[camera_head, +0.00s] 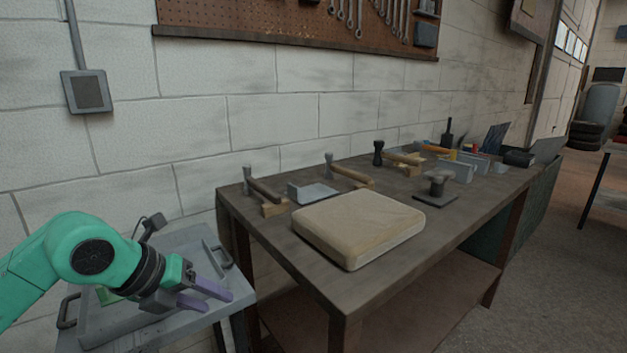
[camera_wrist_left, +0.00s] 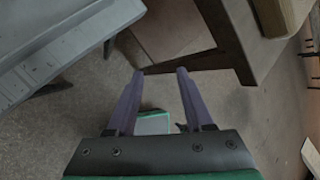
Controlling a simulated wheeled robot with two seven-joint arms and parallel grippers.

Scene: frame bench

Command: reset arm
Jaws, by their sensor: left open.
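My left arm, green with a dark wrist, comes in from the left in the head view. My left gripper (camera_head: 207,294) has two purple fingers that stand apart with nothing between them. It is over the right part of a grey metal tray table (camera_head: 190,327), left of the wooden workbench (camera_head: 290,240). In the left wrist view the left gripper (camera_wrist_left: 160,72) points down toward the floor, between the grey tray table (camera_wrist_left: 60,40) on the left and the bench leg (camera_wrist_left: 228,40) on the right. My right gripper is not in view.
A thick pale wooden block (camera_head: 360,225) lies at the bench's near part. Hammers on wooden rests (camera_head: 264,195), a grey metal plate (camera_head: 312,193), a dark stake on a base (camera_head: 437,188) and several small tools stand behind it. A block wall closes the back.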

